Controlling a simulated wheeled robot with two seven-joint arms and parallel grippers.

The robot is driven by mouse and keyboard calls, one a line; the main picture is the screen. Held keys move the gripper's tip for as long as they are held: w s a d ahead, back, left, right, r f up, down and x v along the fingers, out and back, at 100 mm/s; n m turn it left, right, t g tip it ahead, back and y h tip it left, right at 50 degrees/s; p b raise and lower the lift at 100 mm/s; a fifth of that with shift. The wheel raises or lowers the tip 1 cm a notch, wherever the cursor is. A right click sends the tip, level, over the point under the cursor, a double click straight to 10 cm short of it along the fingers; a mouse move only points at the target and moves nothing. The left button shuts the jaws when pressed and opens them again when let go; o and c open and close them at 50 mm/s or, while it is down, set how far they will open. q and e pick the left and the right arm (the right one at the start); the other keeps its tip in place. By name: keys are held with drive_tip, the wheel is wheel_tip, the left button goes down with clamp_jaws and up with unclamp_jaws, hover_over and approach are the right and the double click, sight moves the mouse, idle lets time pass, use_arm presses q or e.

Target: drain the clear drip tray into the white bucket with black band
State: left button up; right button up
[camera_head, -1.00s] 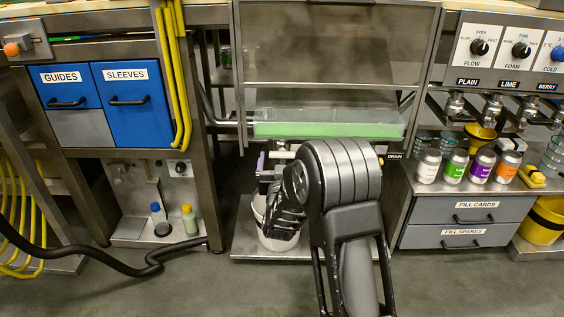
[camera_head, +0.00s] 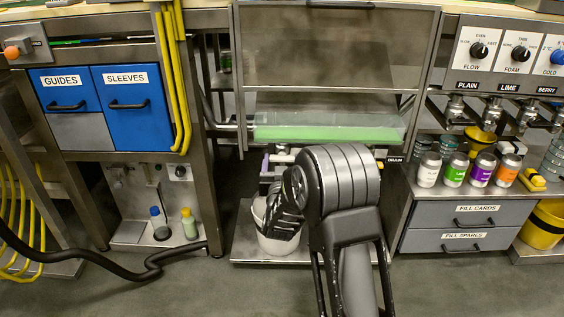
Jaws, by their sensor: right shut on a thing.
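The clear drip tray (camera_head: 330,118) lies level under the machine's hood, with green liquid (camera_head: 330,133) in it. A white bucket (camera_head: 277,244) stands upright below and left of the tray's middle, on a low metal shelf. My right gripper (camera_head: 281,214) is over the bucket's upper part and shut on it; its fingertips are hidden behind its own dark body. The gripper hides the bucket's middle, so I cannot make out its black band. A DRAIN label (camera_head: 395,160) is at the right below the tray. My left gripper is not in view.
Blue drawers (camera_head: 132,105) and yellow hoses (camera_head: 172,75) are at the left. A black hose (camera_head: 110,268) lies on the floor. Several cans (camera_head: 467,170) stand on the grey drawer unit (camera_head: 465,230) at the right.

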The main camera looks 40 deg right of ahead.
drive_tip(key=shift+c, duration=1.2)
drive_tip(key=shift+r+n+p, duration=0.15)
drive_tip(key=shift+n+p, duration=1.2)
drive_tip(key=shift+n, duration=0.25)
drive_tip(key=n+p, duration=0.2)
drive_tip(key=n, duration=0.1)
drive_tip(key=shift+n+p, duration=0.75)
drive_tip(key=shift+n, duration=0.55)
drive_tip(key=shift+f, duration=0.2)
drive_tip(key=o, duration=1.4)
drive_tip(key=shift+c, duration=0.2)
